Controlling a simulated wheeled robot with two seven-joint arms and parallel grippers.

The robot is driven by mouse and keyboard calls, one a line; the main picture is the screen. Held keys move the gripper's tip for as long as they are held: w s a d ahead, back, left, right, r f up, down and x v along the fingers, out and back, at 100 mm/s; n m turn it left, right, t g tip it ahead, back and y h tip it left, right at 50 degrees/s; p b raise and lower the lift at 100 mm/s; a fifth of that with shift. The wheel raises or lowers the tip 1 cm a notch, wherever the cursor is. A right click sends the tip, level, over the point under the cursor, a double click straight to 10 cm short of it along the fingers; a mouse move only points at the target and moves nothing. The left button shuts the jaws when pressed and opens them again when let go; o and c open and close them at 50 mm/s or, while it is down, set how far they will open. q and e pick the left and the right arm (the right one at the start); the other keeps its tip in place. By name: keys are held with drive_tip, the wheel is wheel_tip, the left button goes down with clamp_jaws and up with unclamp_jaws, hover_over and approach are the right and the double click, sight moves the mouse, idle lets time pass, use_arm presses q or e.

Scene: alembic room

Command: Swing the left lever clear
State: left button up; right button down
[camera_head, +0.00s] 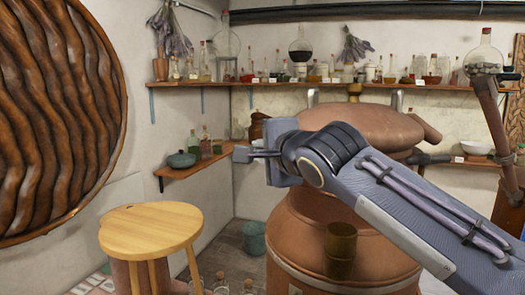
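The large copper alembic (293,238) stands right of centre, with a domed copper head (375,128) on it. A pale metal upright piece (312,97) shows behind the head's left side, and a similar one (397,100) at its right. These may be levers; I cannot tell for sure. My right arm crosses in front of the alembic from the lower right. Its gripper (250,154) points left, by the head's left side in the picture. Whether its fingers are apart or touch anything is unclear. My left gripper is out of view.
Shelves of bottles (340,85) line the back wall. A green bucket (254,238) sits on the floor behind. A brass cup-like piece (340,243) is at the alembic's front.

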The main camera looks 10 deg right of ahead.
drive_tip(key=shift+w+d+m+g+h+b, duration=0.45)
drive_tip(key=shift+m+g+h+b, duration=0.3)
drive_tip(key=shift+m+h, duration=1.5)
drive_tip(key=shift+w+d+m+g+h+b, duration=0.55)
drive_tip(key=shift+m+g+h, duration=0.45)
drive_tip(key=shift+m+h, duration=1.25)
drive_tip(key=shift+w+d+m+g+h+b, duration=0.4)
drive_tip(key=shift+m+g+h+b, duration=0.75)
drive_tip(key=shift+h, duration=1.75)
drive_tip(key=shift+m+p, duration=0.45)
drive_tip(key=c, duration=1.4)
unclamp_jaws()
